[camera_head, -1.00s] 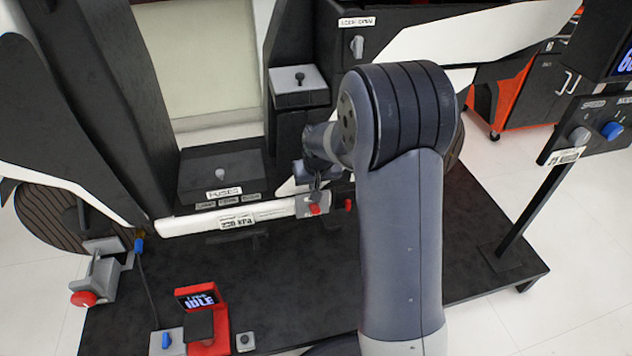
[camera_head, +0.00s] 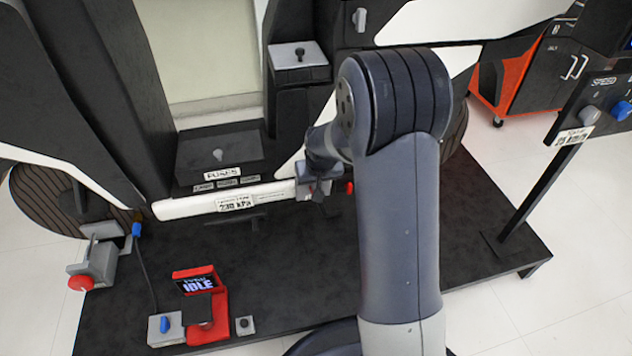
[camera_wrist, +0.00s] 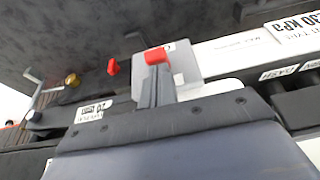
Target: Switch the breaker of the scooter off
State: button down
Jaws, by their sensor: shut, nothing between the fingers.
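The breaker is a small pale grey plate with a red-tipped lever (camera_wrist: 155,57) on the white lower bar of the scooter (camera_head: 180,207). In the wrist view the plate (camera_wrist: 186,64) shows behind and right of the lever, with a small mark at its top. My gripper (camera_wrist: 159,88) is shut and empty, its fingertips right at the red lever tip; I cannot tell whether they touch. In the head view my gripper (camera_head: 318,192) is in front of the breaker and hides most of it, including the lever.
A separate red knob (camera_head: 349,187) sits just right of the breaker. A fuse box (camera_head: 220,160) is up and left. A red stand with an IDLE display (camera_head: 198,283) stands on the black platform (camera_head: 290,270). A speed panel on a post (camera_head: 530,195) is at the right.

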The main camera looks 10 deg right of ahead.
jog(key=shift+s+f, duration=0.15)
jog(key=shift+s, duration=0.1)
jog(key=shift+s+f, duration=0.95)
jog(key=shift+f, duration=0.3)
jog(key=shift+r+p, duration=0.55)
jog(key=shift+r, duration=0.3)
